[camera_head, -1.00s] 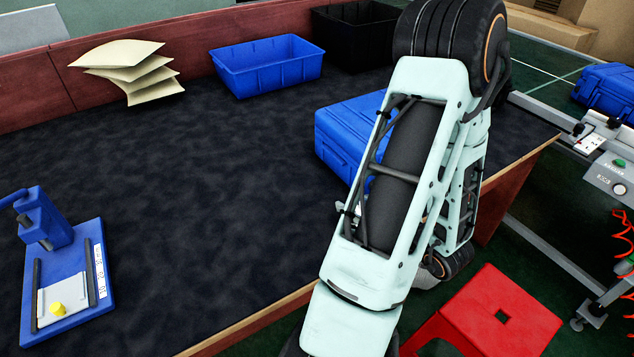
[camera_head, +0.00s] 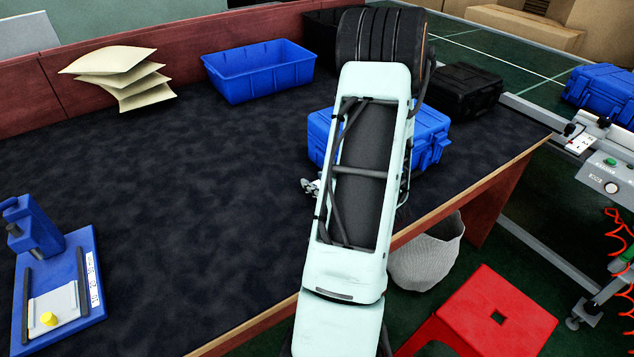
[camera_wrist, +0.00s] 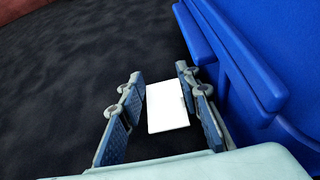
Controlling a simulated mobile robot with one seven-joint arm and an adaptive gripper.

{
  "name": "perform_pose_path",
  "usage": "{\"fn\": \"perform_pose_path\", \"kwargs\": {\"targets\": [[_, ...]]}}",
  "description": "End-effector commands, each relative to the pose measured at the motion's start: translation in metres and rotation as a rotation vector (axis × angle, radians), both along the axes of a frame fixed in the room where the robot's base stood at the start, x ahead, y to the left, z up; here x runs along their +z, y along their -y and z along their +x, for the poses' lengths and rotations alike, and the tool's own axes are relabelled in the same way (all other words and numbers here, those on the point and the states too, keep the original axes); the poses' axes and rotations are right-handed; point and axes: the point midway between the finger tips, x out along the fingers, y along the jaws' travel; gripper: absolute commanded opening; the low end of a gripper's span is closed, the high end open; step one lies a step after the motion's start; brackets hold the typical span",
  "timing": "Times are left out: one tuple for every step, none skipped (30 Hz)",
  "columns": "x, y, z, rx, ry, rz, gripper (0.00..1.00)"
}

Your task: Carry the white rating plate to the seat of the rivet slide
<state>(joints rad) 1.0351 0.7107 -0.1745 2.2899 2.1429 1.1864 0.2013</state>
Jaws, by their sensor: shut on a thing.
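The white rating plate (camera_wrist: 167,108) shows in the wrist view as a pale rectangle between the two blue-padded fingers of my gripper (camera_wrist: 160,72). The gripper is shut on it, above the dark table mat and close beside a blue case (camera_wrist: 262,60). In the head view my arm hides the plate and most of the gripper. The rivet slide (camera_head: 52,303) is on a blue press fixture (camera_head: 90,318) at the far left, between dark rails. It is a pale plate with a yellow knob (camera_head: 49,319). The gripper is well to the right of it.
The blue case (camera_head: 428,140) stands behind my arm, with a black case (camera_head: 462,92) beyond it. The mat (camera_head: 190,200) between the fixture and my arm is clear.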

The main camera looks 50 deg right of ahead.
Motion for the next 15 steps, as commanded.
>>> {"fn": "perform_pose_path", "kwargs": {"targets": [[0.0007, -0.0001, 0.0002, 0.0, 0.001, 0.0, 0.07], [0.0008, -0.0001, 0.0003, 0.0, 0.001, -0.001, 0.07], [0.0008, -0.0002, 0.0002, 0.0, 0.001, -0.001, 0.07], [0.0008, -0.0002, 0.0002, 0.001, 0.001, -0.001, 0.07], [0.0006, -0.0002, 0.0001, 0.001, 0.001, -0.001, 0.07], [-0.0004, -0.0002, 0.0001, 0.001, 0.001, -0.001, 0.07], [-0.0014, -0.0002, 0.0001, 0.001, 0.001, -0.001, 0.07], [-0.0026, -0.0002, 0.0001, 0.001, 0.001, -0.001, 0.07], [-0.0038, -0.0002, 0.0001, 0.001, 0.001, -0.001, 0.07], [-0.0045, -0.0003, 0.0, 0.001, 0.001, -0.001, 0.07], [-0.0029, -0.0003, 0.0001, 0.001, 0.001, -0.001, 0.34], [-0.0026, -0.0003, 0.0, 0.001, 0.001, -0.001, 0.38], [-0.0026, -0.0003, 0.0, 0.001, 0.001, -0.001, 0.38], [-0.0026, -0.0003, 0.0, 0.001, 0.001, -0.001, 0.38], [-0.0026, -0.0003, 0.0, 0.001, 0.001, -0.001, 0.38]]}}
